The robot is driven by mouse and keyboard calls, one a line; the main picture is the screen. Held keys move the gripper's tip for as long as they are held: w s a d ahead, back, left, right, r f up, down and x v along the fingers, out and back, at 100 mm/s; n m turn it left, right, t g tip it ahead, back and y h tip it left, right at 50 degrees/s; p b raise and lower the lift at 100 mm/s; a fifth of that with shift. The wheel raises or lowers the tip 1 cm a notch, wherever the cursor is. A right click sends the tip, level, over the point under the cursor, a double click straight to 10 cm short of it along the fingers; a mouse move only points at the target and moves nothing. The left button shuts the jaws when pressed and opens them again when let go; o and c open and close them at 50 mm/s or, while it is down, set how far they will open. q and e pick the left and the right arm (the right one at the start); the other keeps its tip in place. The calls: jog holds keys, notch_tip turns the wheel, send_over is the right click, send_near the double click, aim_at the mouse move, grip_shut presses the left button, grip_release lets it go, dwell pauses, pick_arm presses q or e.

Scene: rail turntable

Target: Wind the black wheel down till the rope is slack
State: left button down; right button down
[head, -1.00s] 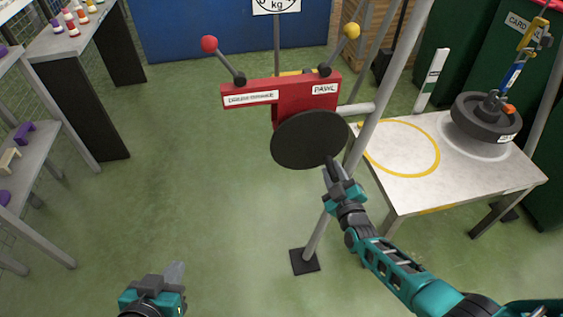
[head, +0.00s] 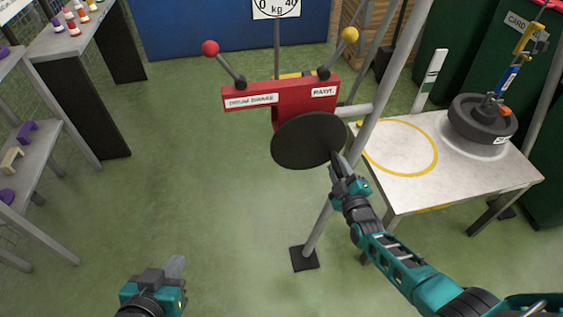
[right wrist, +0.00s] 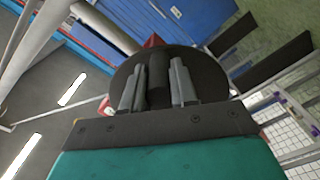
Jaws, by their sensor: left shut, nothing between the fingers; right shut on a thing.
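The black wheel (head: 309,140) is a flat dark disc on the front of a red winch housing (head: 300,98). My right gripper (head: 337,158) is at the wheel's right edge. In the right wrist view its two fingers (right wrist: 158,88) are shut on a dark upright handle (right wrist: 158,72) in front of the wheel (right wrist: 124,74). My left gripper (head: 175,265) is shut and empty, low at the left, away from the wheel. A dark round weight (head: 480,122) hangs or rests at the table's back under a yellow-and-blue hook (head: 518,70). I cannot make out the rope.
A lever with a red knob (head: 210,48) and one with a yellow knob (head: 350,34) rise from the housing. A grey post (head: 375,125) stands right of the wheel. The white table (head: 400,190) has a yellow ring. Shelves (head: 60,150) line the left; the green floor between is clear.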

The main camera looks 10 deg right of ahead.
jog(key=shift+d+r+n, duration=0.35)
jog(key=shift+d+n, duration=0.05)
jog(key=shift+n, duration=0.1)
jog(key=shift+d+r+n+p, duration=0.2)
jog(key=shift+r+n+p, duration=0.25)
jog(key=shift+n+p, duration=0.15)
jog(key=shift+d+r+n+p, duration=0.15)
jog(key=shift+r+n+p, duration=0.3)
jog(key=shift+n+p, duration=0.15)
jog(key=c, duration=0.7)
grip_release()
jog(key=shift+a+f, duration=0.1)
